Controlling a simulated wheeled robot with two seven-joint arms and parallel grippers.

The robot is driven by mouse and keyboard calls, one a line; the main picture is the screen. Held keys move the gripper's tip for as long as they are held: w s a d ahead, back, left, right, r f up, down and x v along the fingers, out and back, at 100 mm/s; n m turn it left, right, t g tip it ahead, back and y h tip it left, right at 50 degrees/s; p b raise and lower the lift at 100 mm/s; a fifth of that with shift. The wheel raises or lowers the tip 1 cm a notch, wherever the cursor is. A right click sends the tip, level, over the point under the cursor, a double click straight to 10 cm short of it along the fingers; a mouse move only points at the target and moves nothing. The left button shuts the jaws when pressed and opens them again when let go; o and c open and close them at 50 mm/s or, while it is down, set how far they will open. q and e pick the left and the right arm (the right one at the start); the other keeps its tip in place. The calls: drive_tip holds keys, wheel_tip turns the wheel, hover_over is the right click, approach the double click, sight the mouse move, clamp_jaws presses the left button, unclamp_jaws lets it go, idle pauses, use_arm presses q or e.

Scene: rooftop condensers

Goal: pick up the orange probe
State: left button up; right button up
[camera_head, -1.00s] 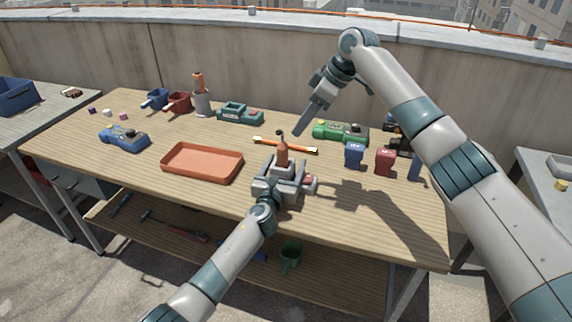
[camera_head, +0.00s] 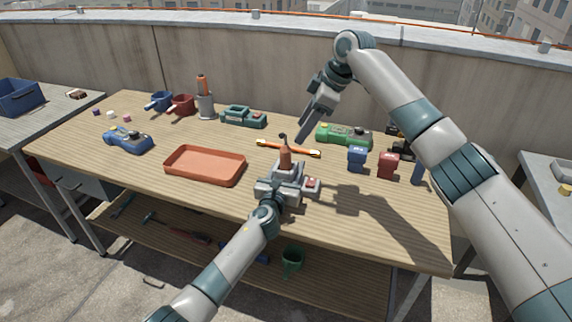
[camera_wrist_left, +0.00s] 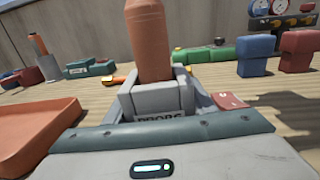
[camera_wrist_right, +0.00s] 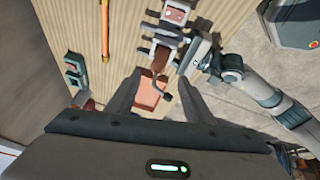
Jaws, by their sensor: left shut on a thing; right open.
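The orange probe (camera_head: 285,158) stands upright in a grey holder (camera_head: 312,186) near the front middle of the bench. A thin dark hooked piece rises at its top. In the left wrist view the probe (camera_wrist_left: 148,40) rises behind the holder's lettered block (camera_wrist_left: 157,100). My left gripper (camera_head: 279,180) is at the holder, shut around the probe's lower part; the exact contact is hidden. My right gripper (camera_head: 306,128) is open and empty, raised above the bench behind the probe. The right wrist view shows its fingers apart, with the probe (camera_wrist_right: 160,60) beyond them.
An orange tray (camera_head: 205,181) lies left of the holder. An orange bar (camera_head: 288,148) lies behind it. A green device (camera_head: 343,135), a blue block (camera_head: 356,159) and a red block (camera_head: 388,165) stand to the right. Another orange-topped cylinder (camera_head: 203,86) stands at the back left.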

sight(285, 148)
drive_tip(key=a+n+t+h, duration=0.1)
drive_tip(key=n, duration=0.5)
drive_tip(key=s+a+n+h, duration=0.1)
drive_tip(key=n+h, duration=0.1)
drive_tip(key=n, duration=0.5)
drive_tip(key=s+a+n+t+h, duration=0.1)
drive_tip(key=a+n, duration=0.1)
drive_tip(key=n, duration=0.4)
drive_tip(key=shift+s+a+r+t+h, duration=0.1)
drive_tip(key=shift+s+r+t+h, duration=0.2)
drive_tip(key=shift+h, duration=0.1)
drive_tip(key=shift+w+f, duration=0.1)
drive_tip(key=shift+f, duration=0.05)
drive_tip(key=x, duration=0.6)
drive_tip(key=shift+f, duration=0.2)
drive_tip(key=shift+w+f, duration=0.1)
drive_tip(key=shift+f, duration=0.05)
drive_tip(key=shift+a, duration=0.1)
drive_tip(key=shift+a+x, duration=0.15)
drive_tip(key=shift+x, duration=1.15)
drive_tip(key=shift+a+x, duration=0.15)
drive_tip(key=shift+x, duration=1.15)
